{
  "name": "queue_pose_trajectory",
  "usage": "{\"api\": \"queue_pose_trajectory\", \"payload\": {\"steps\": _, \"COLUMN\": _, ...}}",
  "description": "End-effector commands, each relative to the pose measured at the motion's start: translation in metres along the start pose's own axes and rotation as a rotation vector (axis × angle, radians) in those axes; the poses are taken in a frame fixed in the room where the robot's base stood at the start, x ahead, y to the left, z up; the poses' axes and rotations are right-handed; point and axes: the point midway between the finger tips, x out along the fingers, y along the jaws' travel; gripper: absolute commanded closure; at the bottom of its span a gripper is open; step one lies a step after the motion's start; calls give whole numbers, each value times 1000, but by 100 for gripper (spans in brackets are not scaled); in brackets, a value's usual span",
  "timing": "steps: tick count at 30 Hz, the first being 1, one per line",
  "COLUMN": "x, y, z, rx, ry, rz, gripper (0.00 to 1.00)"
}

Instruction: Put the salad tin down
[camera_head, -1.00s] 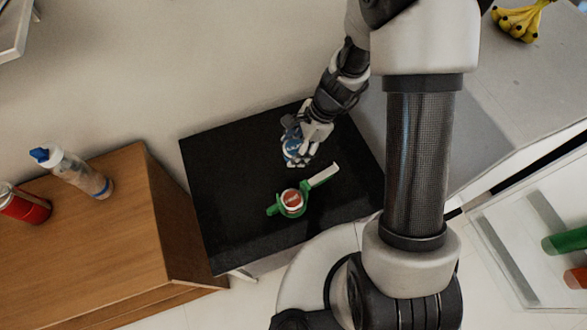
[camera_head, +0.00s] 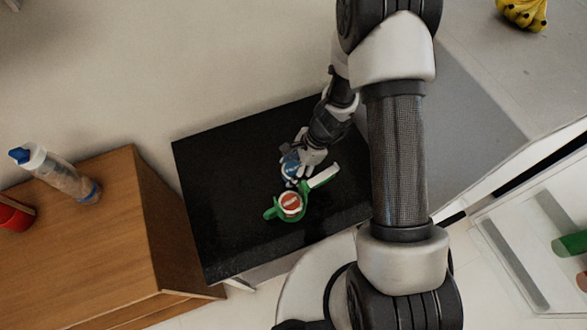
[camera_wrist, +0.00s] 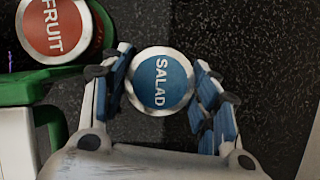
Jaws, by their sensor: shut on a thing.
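The salad tin (camera_wrist: 160,82) has a round blue lid marked SALAD and a silver rim. In the wrist view it sits between the two blue-padded fingers of my gripper (camera_wrist: 170,95), which is shut on it. In the head view my gripper (camera_head: 301,162) is over the black countertop (camera_head: 225,180), and the blue tin (camera_head: 290,163) shows at its left side, partly hidden by the fingers. I cannot tell whether the tin's base touches the countertop.
A tin with a red FRUIT lid (camera_wrist: 54,26) stands close by, with a green and white tool (camera_head: 322,177) around or beside it. The countertop's left part is clear. A wooden cabinet (camera_head: 90,230) holding a bottle (camera_head: 62,174) and a red can (camera_head: 14,214) stands at left.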

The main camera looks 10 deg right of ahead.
Motion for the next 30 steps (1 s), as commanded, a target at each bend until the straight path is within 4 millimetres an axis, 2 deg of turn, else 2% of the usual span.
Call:
{"api": "queue_pose_trajectory", "payload": {"steps": 5, "x": 3, "y": 0, "z": -1, "rx": 0, "ry": 0, "rz": 0, "gripper": 74}}
{"api": "queue_pose_trajectory", "payload": {"steps": 6, "x": 3, "y": 0, "z": -1, "rx": 0, "ry": 0, "rz": 1, "gripper": 43}}
{"api": "queue_pose_trajectory", "payload": {"steps": 9, "x": 2, "y": 0, "z": -1, "rx": 0, "ry": 0, "rz": 1, "gripper": 37}}
{"api": "queue_pose_trajectory", "payload": {"steps": 21, "x": -2, "y": 0, "z": 1, "rx": 0, "ry": 0, "rz": 1, "gripper": 36}}
{"api": "queue_pose_trajectory", "payload": {"steps": 26, "x": -28, "y": -1, "z": 1, "rx": 0, "ry": 1, "rz": -3, "gripper": 36}}
{"api": "queue_pose_trajectory", "payload": {"steps": 30, "x": -61, "y": -1, "z": 2, "rx": 1, "ry": 1, "rz": -4, "gripper": 36}}
